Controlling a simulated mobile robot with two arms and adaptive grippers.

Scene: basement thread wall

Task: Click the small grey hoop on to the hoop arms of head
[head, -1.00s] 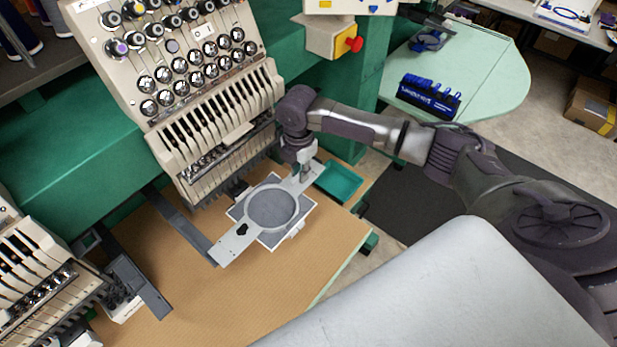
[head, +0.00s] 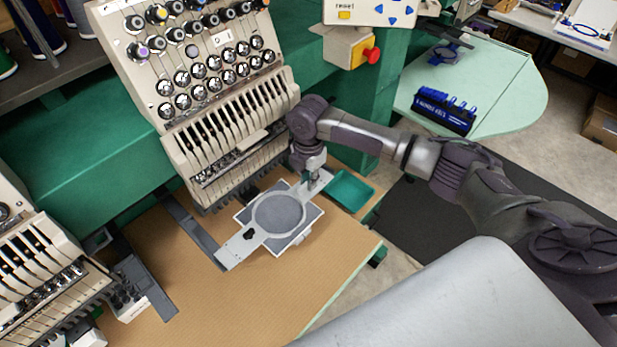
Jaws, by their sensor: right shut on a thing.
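The small grey hoop (head: 278,213) is a round ring with grey fabric inside and a flat bracket on each side. It lies level in front of the embroidery head (head: 213,95), over a pale square plate (head: 300,238). Its left bracket (head: 238,247) reaches the end of a dark grey hoop arm (head: 190,228); I cannot tell whether it is clicked on. My right gripper (head: 312,180) points down and is shut on the hoop's right bracket. The other hoop arm is hidden behind my right gripper and the head. My left gripper is out of view.
A teal tray (head: 349,191) sits just right of the hoop on the brown table (head: 260,300). A second head (head: 35,270) stands at the lower left. A control box with a red button (head: 371,55) hangs above. The table's front is clear.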

